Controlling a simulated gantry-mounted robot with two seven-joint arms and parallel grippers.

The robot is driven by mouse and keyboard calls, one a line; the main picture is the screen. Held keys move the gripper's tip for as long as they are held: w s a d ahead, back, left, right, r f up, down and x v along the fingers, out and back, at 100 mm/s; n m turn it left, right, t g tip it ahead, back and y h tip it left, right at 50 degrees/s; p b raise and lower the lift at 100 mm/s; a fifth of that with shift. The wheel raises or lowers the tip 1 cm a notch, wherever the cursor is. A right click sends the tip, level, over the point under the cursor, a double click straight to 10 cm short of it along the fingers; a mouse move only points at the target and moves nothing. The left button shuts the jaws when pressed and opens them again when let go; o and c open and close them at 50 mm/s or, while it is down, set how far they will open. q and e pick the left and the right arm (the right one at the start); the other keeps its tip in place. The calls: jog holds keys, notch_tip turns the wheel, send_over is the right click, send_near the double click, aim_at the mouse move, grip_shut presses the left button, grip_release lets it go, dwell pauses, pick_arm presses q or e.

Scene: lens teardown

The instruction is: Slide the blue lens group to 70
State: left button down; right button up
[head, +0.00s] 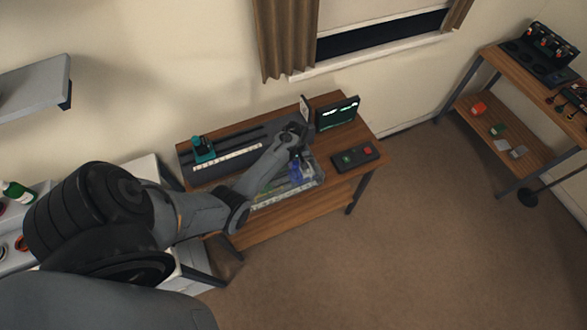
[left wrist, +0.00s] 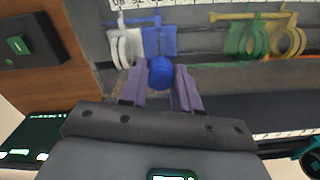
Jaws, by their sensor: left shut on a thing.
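The blue lens group (left wrist: 160,40) hangs below the numbered scale (left wrist: 200,4) in the left wrist view, and its round blue knob (left wrist: 160,72) faces me. My left gripper (left wrist: 160,86) is shut on this knob, one finger at each side. In the head view my left gripper (head: 299,150) is over the right part of the clear lens bench, with some blue (head: 296,172) showing just below it. The scale's numbers are too small and blurred to read surely. My right gripper is in neither view.
A white lens group (left wrist: 126,46) stands close beside the blue one. Green (left wrist: 244,38) and yellow (left wrist: 290,40) groups stand farther right, with a gap between. A button box (head: 357,156), a monitor (head: 337,113) and a teal device (head: 203,149) share the table.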

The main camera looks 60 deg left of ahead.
pick_arm(q)
jog(key=shift+f, duration=0.1)
jog(key=c, duration=1.3)
grip_release()
jog(key=o, duration=0.5)
jog(key=shift+w, duration=0.3)
jog(key=shift+s, duration=0.1)
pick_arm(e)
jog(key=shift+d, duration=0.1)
pick_arm(q)
jog(key=shift+r, duration=0.2)
notch_tip(320, 180, up, 11)
jog(key=shift+f, duration=0.2)
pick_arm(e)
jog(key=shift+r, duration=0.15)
